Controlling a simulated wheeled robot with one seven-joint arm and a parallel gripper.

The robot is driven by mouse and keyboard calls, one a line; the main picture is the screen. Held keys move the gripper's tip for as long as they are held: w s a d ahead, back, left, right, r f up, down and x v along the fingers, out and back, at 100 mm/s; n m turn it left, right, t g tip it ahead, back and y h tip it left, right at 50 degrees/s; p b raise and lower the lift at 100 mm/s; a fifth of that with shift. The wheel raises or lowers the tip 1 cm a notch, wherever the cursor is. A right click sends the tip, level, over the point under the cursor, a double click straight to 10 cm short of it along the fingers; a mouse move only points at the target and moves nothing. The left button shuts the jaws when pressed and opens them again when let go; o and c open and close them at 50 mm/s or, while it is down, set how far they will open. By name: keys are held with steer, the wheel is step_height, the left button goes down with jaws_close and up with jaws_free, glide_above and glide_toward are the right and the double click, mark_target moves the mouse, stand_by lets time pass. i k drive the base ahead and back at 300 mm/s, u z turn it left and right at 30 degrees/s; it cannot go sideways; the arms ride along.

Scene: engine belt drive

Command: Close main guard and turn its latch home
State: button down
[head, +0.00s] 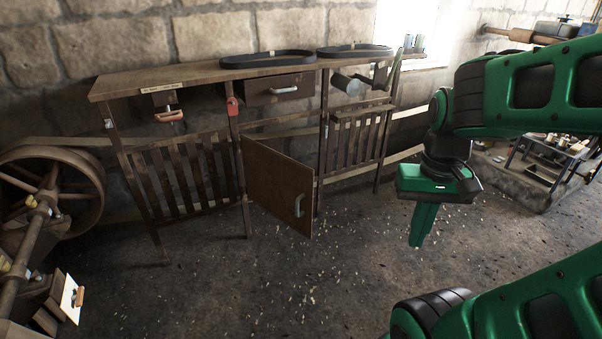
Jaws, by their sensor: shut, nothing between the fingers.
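The main guard appears to be the brown solid panel (275,183) hung in the middle of the slatted stand. It stands open, swung out toward me from the post on its left. A pale handle (299,205) is on its face near the free right edge. I cannot make out the guard's latch with certainty. My gripper (417,241) points down over open floor, right of the panel and well apart from it. Its green fingers are together and hold nothing.
Two black belts (268,59) lie on the wooden bench top (200,72). A red fitting (232,106) is on the post above the panel. Slatted sections (180,175) flank the opening. A large wheel (52,195) stands at left. A cluttered rack (545,155) is at right.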

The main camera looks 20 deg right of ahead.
mark_target(277, 183)
steer(key=u, duration=0.05)
steer(key=i, duration=1)
steer(key=z, duration=0.05)
